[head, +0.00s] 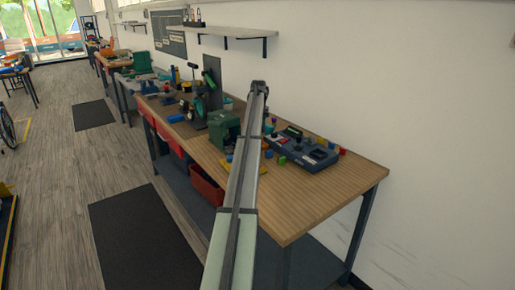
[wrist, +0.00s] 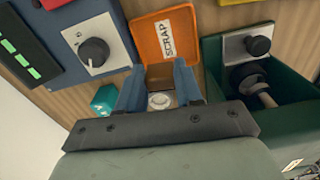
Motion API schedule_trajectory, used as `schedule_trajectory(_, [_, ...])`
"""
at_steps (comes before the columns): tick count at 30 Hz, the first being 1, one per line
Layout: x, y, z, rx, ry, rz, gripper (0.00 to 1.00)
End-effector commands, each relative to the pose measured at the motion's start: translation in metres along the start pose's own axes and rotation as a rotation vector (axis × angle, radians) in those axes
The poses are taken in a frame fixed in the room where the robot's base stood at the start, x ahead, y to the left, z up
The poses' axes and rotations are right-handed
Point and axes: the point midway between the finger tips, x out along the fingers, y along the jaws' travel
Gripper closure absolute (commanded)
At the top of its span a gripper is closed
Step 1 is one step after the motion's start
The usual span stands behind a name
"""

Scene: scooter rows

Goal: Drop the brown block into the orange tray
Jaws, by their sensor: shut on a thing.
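In the wrist view, my gripper (wrist: 158,78) has its two blue fingers closed on a small brown block (wrist: 160,74), which shows between them. A pale round spot shows nearer the palm, and I cannot tell what it belongs to. The orange tray (wrist: 148,46) with a white SCRAP label lies just beyond the fingertips. The fingers and block overlap its near edge in the picture. I cannot tell how high the block is above it. In the head view my arm crosses the bench, and I cannot make out the gripper, block or tray.
A blue control box with a dial (wrist: 95,52) stands left of the tray, with a teal cube (wrist: 103,98) near my left finger. A dark green bin (wrist: 222,82) holding dark parts stands close on the right. The wooden bench (head: 325,196) has bare room at its near end.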

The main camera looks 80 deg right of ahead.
Motion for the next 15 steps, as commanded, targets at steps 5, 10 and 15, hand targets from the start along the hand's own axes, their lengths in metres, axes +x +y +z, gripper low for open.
schedule_trajectory(5, [0.017,-0.001,0.001,0.0,-0.001,-0.001,0.94])
schedule_trajectory(10, [0.034,-0.001,0.001,0.0,-0.001,0.0,0.94])
schedule_trajectory(15, [0.046,0.0,0.001,0.0,-0.001,0.0,0.94])
